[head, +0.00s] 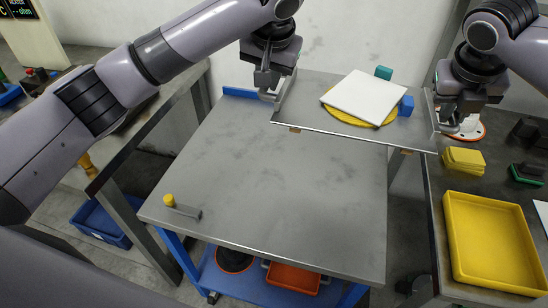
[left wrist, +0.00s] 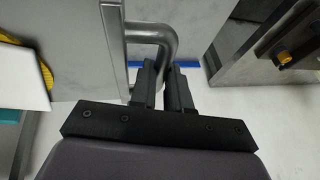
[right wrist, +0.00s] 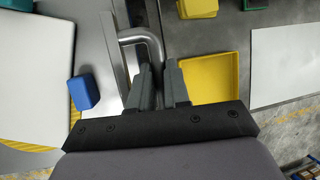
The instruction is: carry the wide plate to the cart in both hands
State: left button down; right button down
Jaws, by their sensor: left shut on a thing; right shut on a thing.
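The wide plate (head: 308,105) is a grey metal tray with a bar handle at each end. It looks roughly level, over the far right part of the cart (head: 260,185) in the head view; the gap beneath it is hard to judge. On it lie a yellow disc (head: 378,122), a white square sheet (head: 367,96), a blue block (head: 406,106) and a teal block (head: 383,72). My left gripper (head: 267,92) is shut on the left handle (left wrist: 157,34). My right gripper (head: 450,124) is shut on the right handle (right wrist: 143,40).
A bench on the right holds a yellow tray (head: 490,280) and yellow blocks (head: 463,160). Another bench (head: 150,125) stands left.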

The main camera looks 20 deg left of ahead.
aim_at(243, 163)
jog(key=j, duration=1.3)
jog(key=i, duration=0.05)
